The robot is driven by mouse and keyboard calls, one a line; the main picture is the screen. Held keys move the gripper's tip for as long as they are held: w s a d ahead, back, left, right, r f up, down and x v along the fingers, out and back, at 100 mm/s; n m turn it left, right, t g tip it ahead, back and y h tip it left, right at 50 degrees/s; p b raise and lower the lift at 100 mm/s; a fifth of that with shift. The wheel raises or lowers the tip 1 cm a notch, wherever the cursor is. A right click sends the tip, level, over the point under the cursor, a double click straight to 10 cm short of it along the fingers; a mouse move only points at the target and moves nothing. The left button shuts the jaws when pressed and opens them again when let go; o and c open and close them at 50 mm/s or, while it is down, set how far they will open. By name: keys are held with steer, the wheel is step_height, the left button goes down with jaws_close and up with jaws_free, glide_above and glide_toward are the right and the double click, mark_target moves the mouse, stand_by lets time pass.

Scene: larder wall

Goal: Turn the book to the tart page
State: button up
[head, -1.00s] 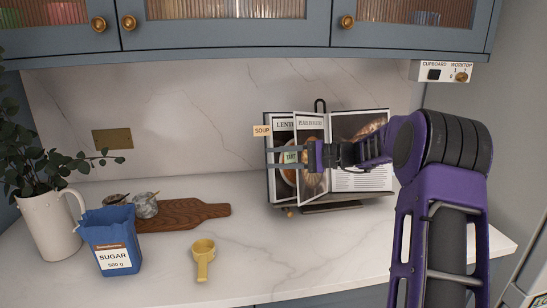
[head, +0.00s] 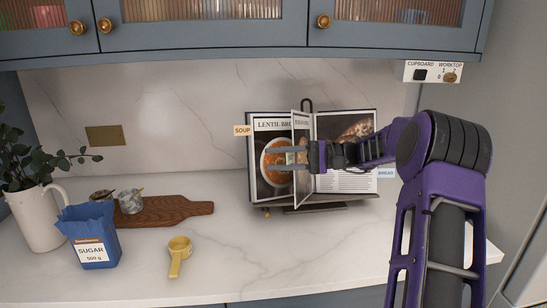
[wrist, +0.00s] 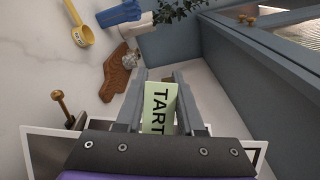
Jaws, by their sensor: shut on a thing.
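The recipe book (head: 345,181) stands open on a stand on the worktop. A lentil page with a soup picture (head: 266,183) is on its left, and a text and bread-picture page is on its right. A loose page (head: 301,116) stands out nearly edge-on between them. My gripper (head: 290,157) is shut on this page's green TART tab, left of the spine. In the wrist view the TART tab (wrist: 158,108) shows between the two fingers. A SOUP tab (head: 242,130) sticks out left and a blue BREAD tab (head: 386,173) right.
A blue sugar bag (head: 90,238), yellow scoop (head: 179,252), wooden board (head: 180,209) with small jars, and white jug (head: 38,220) stand on the left. Cupboards (head: 210,28) hang above. The worktop before the book is clear.

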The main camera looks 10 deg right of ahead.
steer(key=shift+s+d+r+g, duration=0.1)
steer(key=shift+s+d+g, duration=0.2)
steer(key=shift+d, duration=0.1)
steer(key=shift+n, duration=0.3)
steer(key=o, duration=1)
steer(key=shift+d, duration=0.1)
steer(key=s+d, duration=0.1)
steer(key=d, duration=0.4)
steer(key=d+p, duration=0.1)
steer(key=d, duration=0.5)
steer(key=s+d, duration=0.1)
steer(key=d, duration=0.5)
steer(key=shift+s+d+r, duration=0.1)
steer(key=shift+s, duration=0.2)
